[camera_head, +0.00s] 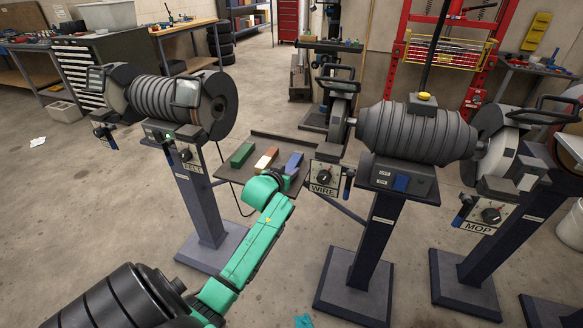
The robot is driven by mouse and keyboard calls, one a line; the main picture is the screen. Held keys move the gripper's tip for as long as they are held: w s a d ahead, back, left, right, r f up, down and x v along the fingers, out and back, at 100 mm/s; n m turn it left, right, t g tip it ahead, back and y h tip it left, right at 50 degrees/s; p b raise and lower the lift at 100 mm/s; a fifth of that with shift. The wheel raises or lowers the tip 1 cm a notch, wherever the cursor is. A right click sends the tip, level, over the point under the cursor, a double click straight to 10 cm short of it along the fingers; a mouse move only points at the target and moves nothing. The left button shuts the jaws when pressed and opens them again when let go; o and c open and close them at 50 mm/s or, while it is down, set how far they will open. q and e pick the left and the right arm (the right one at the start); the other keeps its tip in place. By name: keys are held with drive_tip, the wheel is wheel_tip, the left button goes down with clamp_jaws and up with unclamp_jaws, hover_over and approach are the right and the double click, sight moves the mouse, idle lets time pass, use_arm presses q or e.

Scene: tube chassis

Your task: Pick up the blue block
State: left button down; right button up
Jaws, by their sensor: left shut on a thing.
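The blue block (293,162) is at the right end of a dark tray (272,137) between two grinder stands. My left gripper (287,173), on the green arm from the lower left, is shut on the blue block at its near end. The arm hides part of the gripper and the near part of the tray. I cannot tell whether the block still touches the tray. My right gripper is out of view.
A green block (242,154) and a red and white block (266,158) lie on the tray, left of the blue one. The mop grinder (497,155) is farther right.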

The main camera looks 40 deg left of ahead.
use_arm(q)
drive_tip(key=shift+r, duration=0.1)
wheel_tip(320, 180, up, 20)
drive_tip(key=p, duration=0.1)
drive_tip(key=shift+p, duration=0.3)
